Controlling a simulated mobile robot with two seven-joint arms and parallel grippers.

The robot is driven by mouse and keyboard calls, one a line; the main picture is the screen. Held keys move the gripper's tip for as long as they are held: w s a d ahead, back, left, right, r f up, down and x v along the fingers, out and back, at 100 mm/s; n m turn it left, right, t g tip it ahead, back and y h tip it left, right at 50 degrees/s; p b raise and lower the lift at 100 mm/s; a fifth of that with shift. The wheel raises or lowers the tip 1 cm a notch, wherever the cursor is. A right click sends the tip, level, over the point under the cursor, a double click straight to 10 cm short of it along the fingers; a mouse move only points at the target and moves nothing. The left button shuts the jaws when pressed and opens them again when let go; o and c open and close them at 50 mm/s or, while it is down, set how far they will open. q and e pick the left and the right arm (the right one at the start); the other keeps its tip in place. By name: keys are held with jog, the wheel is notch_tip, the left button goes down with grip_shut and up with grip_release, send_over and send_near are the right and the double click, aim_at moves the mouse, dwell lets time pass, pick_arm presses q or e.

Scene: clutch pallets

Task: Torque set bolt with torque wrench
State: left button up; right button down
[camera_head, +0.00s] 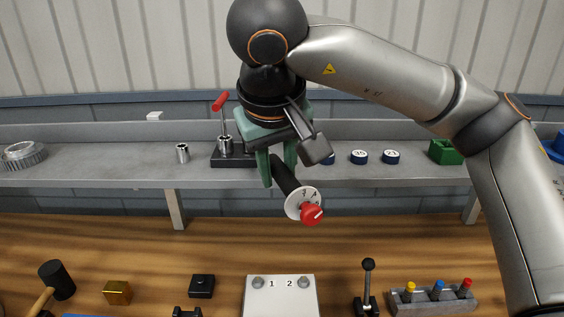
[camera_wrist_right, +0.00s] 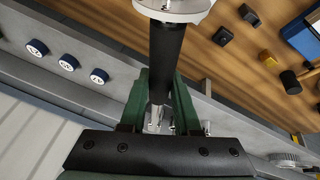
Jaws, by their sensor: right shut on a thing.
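My right gripper (camera_head: 277,174) is shut on the black handle of the torque wrench (camera_head: 285,178) and holds it in the air in front of the shelf. The wrench has a white dial (camera_head: 296,211) with marks and a red knob (camera_head: 312,215) at its lower end. In the right wrist view the handle (camera_wrist_right: 166,60) runs between the green fingers (camera_wrist_right: 162,98). A white plate (camera_head: 281,302) marked 1 and 2 lies on the wooden bench, with one grey bolt (camera_head: 257,282) by the 1 and another (camera_head: 304,282) by the 2. My left gripper is out of view.
The grey shelf (camera_head: 100,165) holds a gear (camera_head: 22,155), a metal socket (camera_head: 182,153), a red-handled tool on a black stand (camera_head: 232,158), numbered blue caps (camera_head: 359,156) and a green block (camera_head: 444,152). A mallet (camera_head: 57,280), brass block (camera_head: 117,292), lever (camera_head: 368,285) and peg rack (camera_head: 432,301) stand on the bench.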

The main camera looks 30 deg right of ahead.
jog(key=shift+r, duration=0.1)
jog(key=shift+w+a+r+m+p, duration=0.1)
jog(key=shift+a+m+p, duration=0.1)
jog(key=shift+m+p, duration=0.15)
jog(key=shift+w+a+m+p, duration=0.15)
jog(key=shift+a+m+p, duration=0.4)
jog(key=shift+a+p, duration=0.2)
jog(key=shift+h, duration=0.3)
jog(key=shift+w+a+m+g+p, duration=0.2)
jog(key=shift+a+m+p, duration=0.2)
jog(key=shift+a+p, duration=0.15)
jog(key=shift+w+a+m+g+p, duration=0.1)
jog(key=shift+a+m+g+p, duration=0.1)
jog(key=shift+a+m+p, duration=0.25)
